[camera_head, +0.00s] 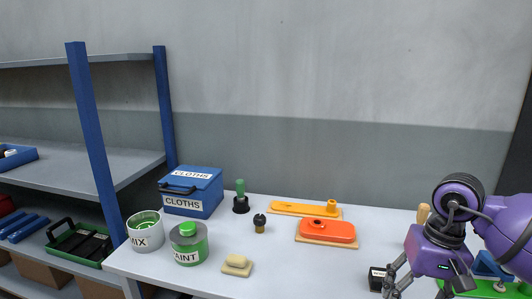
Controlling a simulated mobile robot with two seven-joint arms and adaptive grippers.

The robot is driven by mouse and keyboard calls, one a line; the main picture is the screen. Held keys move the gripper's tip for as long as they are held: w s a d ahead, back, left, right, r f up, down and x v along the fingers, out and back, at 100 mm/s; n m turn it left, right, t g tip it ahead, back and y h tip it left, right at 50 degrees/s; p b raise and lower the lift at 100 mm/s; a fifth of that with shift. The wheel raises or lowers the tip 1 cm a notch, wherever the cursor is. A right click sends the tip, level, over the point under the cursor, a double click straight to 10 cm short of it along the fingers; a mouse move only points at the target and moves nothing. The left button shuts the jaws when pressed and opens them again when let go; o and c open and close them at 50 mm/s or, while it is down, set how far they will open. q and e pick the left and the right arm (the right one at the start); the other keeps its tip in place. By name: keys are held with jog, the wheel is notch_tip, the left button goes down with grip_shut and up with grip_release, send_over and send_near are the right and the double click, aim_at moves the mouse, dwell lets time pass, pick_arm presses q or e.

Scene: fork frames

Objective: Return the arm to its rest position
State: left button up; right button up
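My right arm, purple, comes in from the right edge. Its gripper (418,289) points down at the bottom right, over the right part of the grey table (290,277). Its grey finger links are spread apart, with nothing seen between them; the lowest part is near the frame's bottom edge. My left gripper is not in view.
A MIX tin (145,233), green PAINT jar (188,247), blue CLOTHS box (205,192), cream block (237,265), orange part (326,231) and yellow part (290,208) stand on the table. Green and blue items lie behind my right arm. A blue-post shelf (92,140) stands left.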

jog(key=s+a+f+m+t+y+p, duration=0.15)
jog(key=s+a+m+y, duration=0.25)
jog(key=a+m+y, duration=0.55)
jog(key=s+a+m+t+y+p, duration=0.25)
jog(key=a+m+y, duration=0.45)
jog(key=a+m, duration=0.6)
jog(key=s+d+f+m+t+h+p, duration=0.1)
jog(key=d+f+m+t+h, duration=0.45)
jog(key=m, duration=0.85)
jog(key=d+f+m+t+h, duration=0.45)
jog(key=m+t+h, duration=0.2)
jog(key=m, duration=0.85)
pick_arm(q)
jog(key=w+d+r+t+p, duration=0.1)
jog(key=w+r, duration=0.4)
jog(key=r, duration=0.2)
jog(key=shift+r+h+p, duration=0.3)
jog(key=shift+p, duration=0.05)
pick_arm(e)
jog(key=s+d+f+m+g+h, duration=0.3)
jog(key=s+f+m+g+h, duration=0.2)
jog(key=s+f+m, duration=1.1)
jog(key=shift+s+f+g, duration=0.2)
jog(key=shift+s+g, duration=0.7)
jog(key=shift+s, duration=0.25)
